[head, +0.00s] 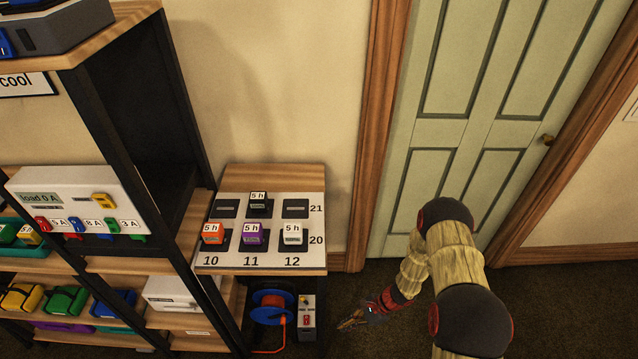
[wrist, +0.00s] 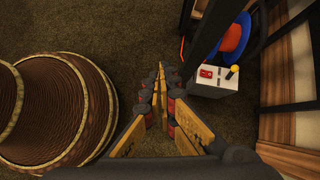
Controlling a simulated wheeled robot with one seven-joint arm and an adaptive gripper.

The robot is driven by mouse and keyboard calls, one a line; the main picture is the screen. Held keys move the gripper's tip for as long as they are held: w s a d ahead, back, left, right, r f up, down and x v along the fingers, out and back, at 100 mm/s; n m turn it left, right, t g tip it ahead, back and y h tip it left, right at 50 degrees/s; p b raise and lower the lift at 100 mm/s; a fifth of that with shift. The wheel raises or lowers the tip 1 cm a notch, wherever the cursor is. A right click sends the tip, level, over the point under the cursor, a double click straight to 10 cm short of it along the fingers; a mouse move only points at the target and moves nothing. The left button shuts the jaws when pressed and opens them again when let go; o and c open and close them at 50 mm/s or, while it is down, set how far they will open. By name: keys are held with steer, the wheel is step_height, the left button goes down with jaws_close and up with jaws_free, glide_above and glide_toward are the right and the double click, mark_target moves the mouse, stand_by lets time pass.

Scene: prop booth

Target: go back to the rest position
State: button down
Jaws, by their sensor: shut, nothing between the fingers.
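My gripper (head: 352,320) shows in the head view low over the dark carpet, to the right of the small wooden shelf unit and apart from it. In the wrist view my gripper (wrist: 161,72) points over the carpet with its fingers together and nothing between them. My arm bends down to it from the right side of the head view.
A charging board (head: 232,262) with several labelled batteries lies on the small shelf's top. Below stand a blue and orange cable reel (head: 272,307) and a white box with a red switch (head: 307,316). A green door (head: 440,130) is behind; the carpet (head: 570,300) is clear at right.

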steer(key=s+d+r+n+g+h, duration=0.15)
steer(key=r+n, duration=0.35)
steer(key=r, duration=1)
steer(key=s+d+r+n+h, duration=0.2)
steer(key=d+r+n, duration=0.15)
steer(key=r, duration=1.25)
steer(key=s+d+r+n+t+h, duration=0.1)
steer(key=s+r, duration=0.3)
steer(key=r, duration=0.6)
steer(key=s+d+r+n+t+h, duration=0.2)
steer(key=s+r+n+t, duration=0.1)
steer(key=r, duration=0.7)
steer(key=s+d+r+n+t+h, duration=0.1)
steer(key=s+r+n+t, duration=0.2)
steer(key=r, duration=0.8)
steer(key=s+t, duration=0.1)
steer(key=s, duration=0.1)
steer(key=shift+s+d, duration=0.15)
steer(key=shift+s, duration=0.25)
steer(key=c, duration=2.5)
jaws_free()
steer(key=shift+t, duration=0.25)
